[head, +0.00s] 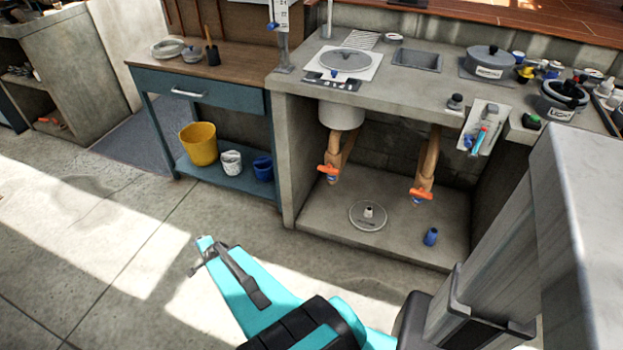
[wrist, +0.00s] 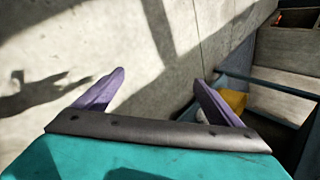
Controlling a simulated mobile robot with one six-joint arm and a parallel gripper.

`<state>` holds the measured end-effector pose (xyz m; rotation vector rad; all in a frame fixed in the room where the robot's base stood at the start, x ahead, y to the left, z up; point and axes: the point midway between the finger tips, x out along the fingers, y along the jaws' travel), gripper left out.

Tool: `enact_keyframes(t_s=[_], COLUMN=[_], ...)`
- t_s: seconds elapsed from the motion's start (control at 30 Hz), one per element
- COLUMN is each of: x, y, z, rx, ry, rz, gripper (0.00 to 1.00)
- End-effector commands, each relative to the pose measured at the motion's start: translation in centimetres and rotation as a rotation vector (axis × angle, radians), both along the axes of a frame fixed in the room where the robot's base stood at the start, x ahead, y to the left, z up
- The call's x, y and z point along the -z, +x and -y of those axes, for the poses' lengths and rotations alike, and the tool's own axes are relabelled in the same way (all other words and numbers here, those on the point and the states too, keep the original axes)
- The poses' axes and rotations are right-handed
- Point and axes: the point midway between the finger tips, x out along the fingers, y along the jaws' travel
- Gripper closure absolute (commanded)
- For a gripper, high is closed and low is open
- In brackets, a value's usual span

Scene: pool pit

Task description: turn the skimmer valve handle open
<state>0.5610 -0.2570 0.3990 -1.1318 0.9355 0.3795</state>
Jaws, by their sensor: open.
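Two orange valve handles sit on brown pipes under the concrete counter, a left handle (head: 328,170) and a right handle (head: 421,194). The left pipe (head: 340,150) comes down below a white round body (head: 341,115), under a round lid (head: 345,60) in the counter top. No label is readable to tell which handle is the skimmer's. My gripper (head: 203,256) is over the open floor in front of the blue bench, well left of both handles. In the wrist view the gripper (wrist: 160,88) shows two purple fingers spread wide with nothing between them. No handle is clear in that view.
A blue bench (head: 235,178) with a yellow bucket (head: 198,144) on its low shelf stands left of the counter. A round plate (head: 368,215) and a small blue container (head: 431,237) are on the slab under the pipes. The floor (head: 90,240) in front is clear.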

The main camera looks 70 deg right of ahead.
Motion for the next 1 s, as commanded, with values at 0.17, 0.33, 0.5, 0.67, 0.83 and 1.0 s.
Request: enact_keyframes(t_s=[0.17,0.33,0.5,0.67,0.83,1.0], x=[0.2,-0.8,-2.0,-3.2,-4.5,-5.7], y=[0.2,-1.1,-3.9,-8.1,-13.8,-20.1], z=[7.7,14.8,21.8,27.8,33.3,37.3], rx=[0.32,0.605,0.864,1.094,1.306,1.466], ry=[0.044,0.088,0.122,0.157,0.185,0.199], rz=[0.197,0.402,0.627,0.861,1.132,1.404], gripper=[0.11,0.11,0.11,0.11,0.11,0.11])
